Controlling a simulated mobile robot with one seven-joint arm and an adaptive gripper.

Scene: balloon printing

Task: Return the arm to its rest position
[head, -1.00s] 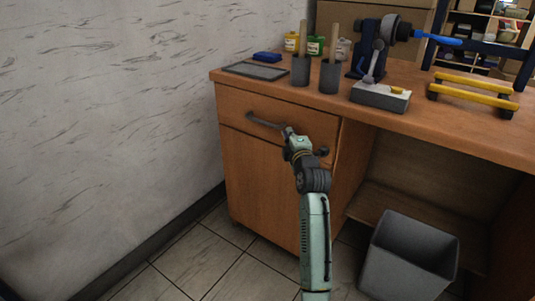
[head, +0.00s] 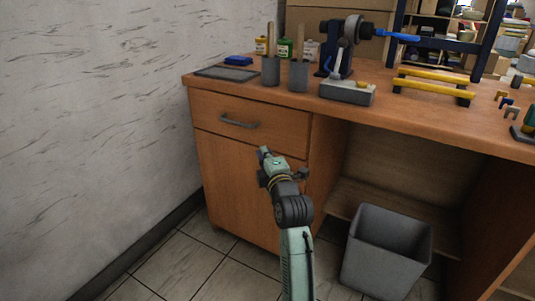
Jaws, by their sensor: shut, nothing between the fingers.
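My gripper (head: 264,152) is at the end of my pale green arm, low in the middle of the head view. It is shut and holds nothing. It appears in front of the desk's left cabinet, below and to the right of the drawer handle (head: 239,123), and apart from it in the picture. The drawer (head: 285,128) looks closed.
The wooden desk (head: 430,123) bears two grey cups with sticks, a grey machine (head: 347,92), yellow rails (head: 432,86) and several small pots. A grey bin (head: 385,250) stands under the desk at right. A wall (head: 90,120) rises at left. The tiled floor at lower left is clear.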

